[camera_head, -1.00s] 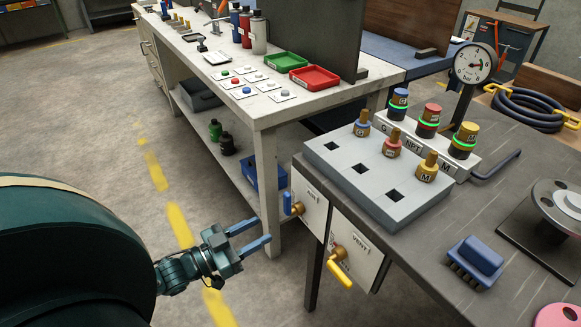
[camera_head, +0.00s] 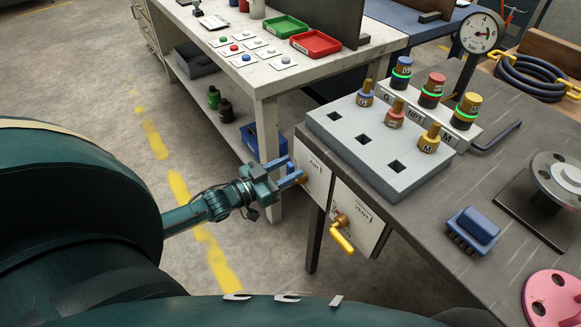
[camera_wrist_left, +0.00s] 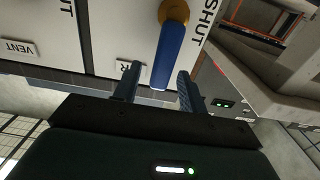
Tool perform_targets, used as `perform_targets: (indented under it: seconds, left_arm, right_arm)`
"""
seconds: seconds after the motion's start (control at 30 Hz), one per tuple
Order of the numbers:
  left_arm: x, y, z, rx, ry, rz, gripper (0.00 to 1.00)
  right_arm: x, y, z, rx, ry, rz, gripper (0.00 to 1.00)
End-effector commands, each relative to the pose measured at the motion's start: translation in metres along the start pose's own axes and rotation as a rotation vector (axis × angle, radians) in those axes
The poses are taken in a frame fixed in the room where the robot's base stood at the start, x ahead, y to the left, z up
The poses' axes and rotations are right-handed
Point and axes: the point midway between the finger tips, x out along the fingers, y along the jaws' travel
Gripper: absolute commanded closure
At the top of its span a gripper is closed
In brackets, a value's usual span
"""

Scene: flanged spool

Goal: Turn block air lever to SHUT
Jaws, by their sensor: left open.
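The blue air lever (camera_wrist_left: 168,52) extends from its brass hub (camera_wrist_left: 174,11) in the left wrist view, with the word SHUT (camera_wrist_left: 207,20) printed to its right. My left gripper (camera_wrist_left: 156,84) is open, with one finger on each side of the lever's free end. I see a gap on both sides, so it is not clamped. In the head view, my left gripper (camera_head: 285,172) is at the AIR panel (camera_head: 313,178), and its fingers partly hide the lever. My right gripper is not in view.
The yellow vent lever (camera_head: 342,238) is on the VENT panel (camera_head: 355,222) beside the AIR panel. The grey socket block (camera_head: 350,143) stands on the bench above. A workbench leg (camera_head: 268,125) is close behind my left gripper. The pressure gauge (camera_head: 479,34) stands at the back.

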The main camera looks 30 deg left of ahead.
Motion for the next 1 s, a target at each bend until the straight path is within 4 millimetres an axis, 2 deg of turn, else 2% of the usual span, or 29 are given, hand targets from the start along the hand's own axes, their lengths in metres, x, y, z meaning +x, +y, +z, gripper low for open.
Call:
perform_targets:
  seconds: [0.13,0.43,0.9,1.0]
  left_arm:
    - [0.0111,-0.0001,-0.0003,0.001,0.0,0.0,0.58]
    - [0.0129,0.0001,0.0001,0.0,-0.001,0.0,0.58]
    - [0.0126,0.0001,-0.0002,0.0,-0.001,0.0,0.96]
    - [0.0126,0.0001,-0.0002,0.0,0.0,0.0,1.0]
  right_arm:
    - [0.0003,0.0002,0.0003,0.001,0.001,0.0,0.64]
    - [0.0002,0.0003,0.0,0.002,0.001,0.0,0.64]
    - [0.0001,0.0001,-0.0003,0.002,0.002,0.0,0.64]
    - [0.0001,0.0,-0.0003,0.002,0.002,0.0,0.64]
